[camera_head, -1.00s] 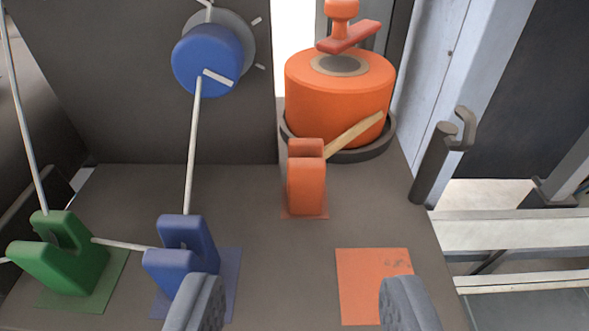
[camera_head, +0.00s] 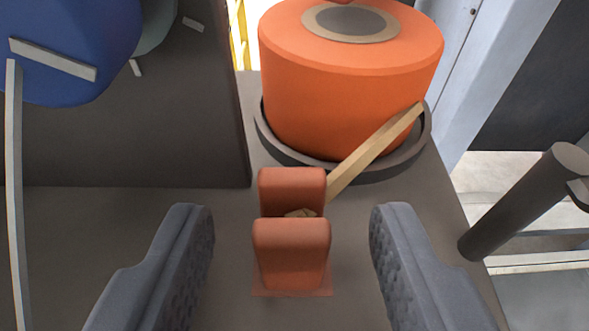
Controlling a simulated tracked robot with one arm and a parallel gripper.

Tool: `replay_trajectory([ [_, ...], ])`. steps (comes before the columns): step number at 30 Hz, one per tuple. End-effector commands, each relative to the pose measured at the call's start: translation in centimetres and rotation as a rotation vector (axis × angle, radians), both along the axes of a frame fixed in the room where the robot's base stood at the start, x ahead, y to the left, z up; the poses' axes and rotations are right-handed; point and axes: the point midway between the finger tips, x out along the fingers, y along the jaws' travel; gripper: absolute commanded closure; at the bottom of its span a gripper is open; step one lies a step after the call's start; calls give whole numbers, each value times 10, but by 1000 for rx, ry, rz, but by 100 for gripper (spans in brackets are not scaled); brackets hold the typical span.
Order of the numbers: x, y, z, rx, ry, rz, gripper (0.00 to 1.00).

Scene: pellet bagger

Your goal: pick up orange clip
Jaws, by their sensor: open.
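The orange clip (camera_head: 291,249) stands on the dark panel in the middle of the view, over a thin orange patch. It has two upright rounded parts with a gap between them. A tan strip (camera_head: 373,155) runs from that gap up to the large orange drum behind. My gripper (camera_head: 291,225) is open, with one grey finger to the left of the clip and one to the right. Both fingers look apart from the clip. How far the fingertips are above the panel is hard to tell.
The orange drum (camera_head: 345,90) sits in a dark round tray (camera_head: 268,139) behind the clip. A blue knob (camera_head: 75,45) with a pale rod (camera_head: 15,190) is at upper left. A dark post handle (camera_head: 520,205) stands at right.

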Motion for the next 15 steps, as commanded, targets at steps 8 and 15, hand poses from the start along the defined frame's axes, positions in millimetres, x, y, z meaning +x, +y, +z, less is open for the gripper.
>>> replay_trajectory([
  [8,6,0,-3,2,0,-2,55],
  [15,6,0,-3,1,1,-2,100],
])
